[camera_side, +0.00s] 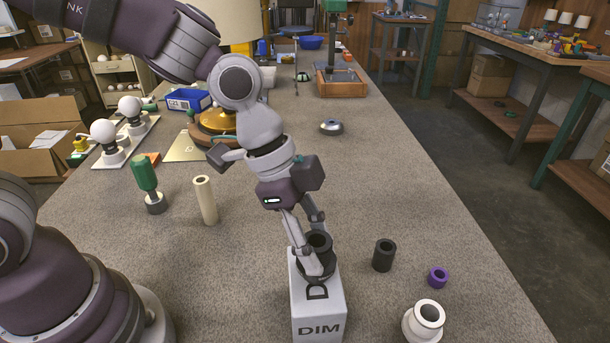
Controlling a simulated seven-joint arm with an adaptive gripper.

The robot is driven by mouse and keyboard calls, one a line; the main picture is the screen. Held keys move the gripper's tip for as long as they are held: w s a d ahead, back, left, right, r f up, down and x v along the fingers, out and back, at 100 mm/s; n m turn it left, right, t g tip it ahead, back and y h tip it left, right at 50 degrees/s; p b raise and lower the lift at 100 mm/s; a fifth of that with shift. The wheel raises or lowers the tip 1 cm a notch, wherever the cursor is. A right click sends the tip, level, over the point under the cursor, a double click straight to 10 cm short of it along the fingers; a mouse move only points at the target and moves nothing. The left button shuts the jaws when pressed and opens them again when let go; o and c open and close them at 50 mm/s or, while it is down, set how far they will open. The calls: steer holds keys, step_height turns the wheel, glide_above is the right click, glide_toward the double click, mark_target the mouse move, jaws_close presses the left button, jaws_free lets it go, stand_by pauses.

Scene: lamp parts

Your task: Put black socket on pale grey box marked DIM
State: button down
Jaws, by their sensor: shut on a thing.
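The pale grey box marked DIM (319,328) stands on the table at the front centre, with part of a dark letter showing on its top face. My gripper (312,262) points down over the rear part of the box top. It is shut on the black socket (319,244), a dark stepped cylinder with an open top. The socket is upright and at the box top; its lower edge is partly hidden by a finger, and I cannot tell whether it bears fully on the box.
A black ring-like cylinder (384,256), a purple ring (438,278) and a white socket (424,320) stand right of the box. A cream tube (206,200) and a green-handled tool (147,182) stand to the left. The table's right middle is clear.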

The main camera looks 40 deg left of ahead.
steer(key=c, duration=0.8)
jaws_free()
steer(key=shift+f, duration=0.1)
steer(key=v, duration=1.2)
steer(key=s+a+f+n+t+y, duration=0.1)
steer(key=a+n, duration=0.2)
steer(key=n, duration=0.1)
steer(key=s+a+f+n+t+y, duration=0.1)
steer(key=a+n, duration=0.3)
steer(key=n, duration=0.1)
steer(key=s+a+f+n+t+y, duration=0.1)
steer(key=s+a+n+y, duration=0.1)
steer(key=a+n, duration=0.2)
steer(key=shift+s+a+f+t, duration=0.15)
steer(key=shift+a+t, duration=0.1)
steer(key=shift+t, duration=0.15)
